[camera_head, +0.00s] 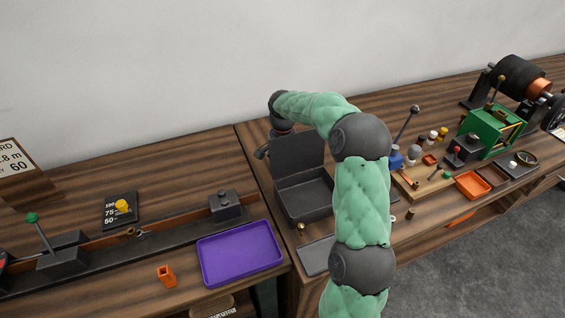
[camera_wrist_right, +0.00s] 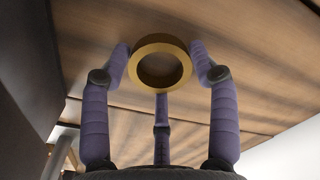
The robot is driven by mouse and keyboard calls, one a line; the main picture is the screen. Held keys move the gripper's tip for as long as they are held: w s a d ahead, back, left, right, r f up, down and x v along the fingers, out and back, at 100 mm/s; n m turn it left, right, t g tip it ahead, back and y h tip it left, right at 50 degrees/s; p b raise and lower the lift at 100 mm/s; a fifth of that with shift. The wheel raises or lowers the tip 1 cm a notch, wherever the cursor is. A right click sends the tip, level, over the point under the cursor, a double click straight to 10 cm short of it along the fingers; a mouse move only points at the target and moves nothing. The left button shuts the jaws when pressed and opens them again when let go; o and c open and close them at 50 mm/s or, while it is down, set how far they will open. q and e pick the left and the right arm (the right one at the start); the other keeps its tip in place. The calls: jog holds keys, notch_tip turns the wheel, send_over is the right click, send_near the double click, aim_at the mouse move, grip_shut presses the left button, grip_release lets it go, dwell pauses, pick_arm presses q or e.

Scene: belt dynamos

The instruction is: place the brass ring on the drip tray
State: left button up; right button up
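The brass ring (camera_wrist_right: 160,62) shows face-on in the right wrist view, between the purple fingers of my right gripper (camera_wrist_right: 160,68). Fingertips press against its left and right sides, and a third finger lies below it. In the head view my right arm rises from the bottom and bends left; the dark gripper end (camera_head: 262,151) is behind the raised lid of a dark case, and the ring is hidden there. A purple tray (camera_head: 240,254) and a flat grey tray (camera_head: 315,257) are in view; I cannot tell which is the drip tray. My left gripper is not in view.
The open dark case (camera_head: 304,200) stands beside my forearm. A small orange holder (camera_head: 166,275) stands left of the purple tray. A dark rail (camera_head: 100,255) crosses the left bench. The right bench is crowded, with a green machine (camera_head: 492,130) and an orange tray (camera_head: 472,185).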

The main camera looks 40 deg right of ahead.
jog(key=shift+o, duration=1.1)
jog(key=shift+r, duration=0.1)
